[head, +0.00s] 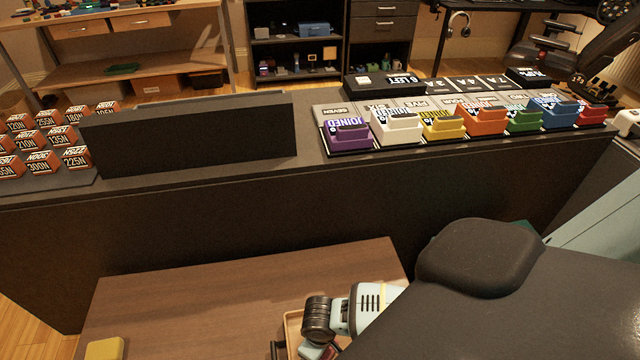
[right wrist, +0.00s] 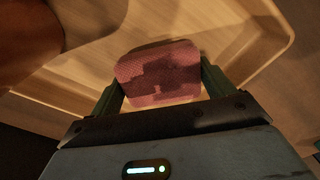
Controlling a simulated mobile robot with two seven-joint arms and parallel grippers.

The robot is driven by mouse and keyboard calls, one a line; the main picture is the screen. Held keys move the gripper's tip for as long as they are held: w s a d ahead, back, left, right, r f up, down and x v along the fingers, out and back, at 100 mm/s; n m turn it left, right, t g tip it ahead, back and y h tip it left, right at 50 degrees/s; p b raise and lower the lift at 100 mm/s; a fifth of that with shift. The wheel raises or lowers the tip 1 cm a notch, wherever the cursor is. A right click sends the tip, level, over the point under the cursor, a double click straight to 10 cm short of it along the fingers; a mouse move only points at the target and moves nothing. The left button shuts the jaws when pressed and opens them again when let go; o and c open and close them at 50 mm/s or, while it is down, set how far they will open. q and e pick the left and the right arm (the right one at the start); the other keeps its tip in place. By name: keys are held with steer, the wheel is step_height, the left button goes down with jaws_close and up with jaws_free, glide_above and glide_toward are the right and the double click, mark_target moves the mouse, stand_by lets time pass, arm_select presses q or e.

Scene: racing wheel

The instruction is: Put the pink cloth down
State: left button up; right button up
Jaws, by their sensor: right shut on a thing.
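The pink cloth (right wrist: 158,73) shows in the right wrist view as a folded, rounded pad with darker patches. My right gripper (right wrist: 161,80) is shut on it, with a green finger at each side. A light wooden tray (right wrist: 238,25) with a raised rim lies below and around the cloth in that view. I cannot tell whether the cloth touches the tray floor. In the head view my right wrist is over the tray (head: 292,327) at the bottom, and it hides most of the tray. The cloth cannot be made out clearly there. My left gripper is not in view.
The tray is on a brown table (head: 230,290), whose left part is mostly clear. A yellow block (head: 105,348) lies at its front left. Behind stands a dark counter (head: 250,210) with orange labelled boxes (head: 38,162), a black panel (head: 190,135) and a row of coloured bins (head: 480,120).

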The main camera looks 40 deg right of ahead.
steer(key=shift+f, duration=0.15)
steer(key=o, duration=0.8)
steer(key=shift+o, duration=0.4)
steer(key=shift+r, duration=0.5)
step_height(320, 180, up, 11)
steer(key=p, duration=0.3)
steer(key=shift+r, duration=0.15)
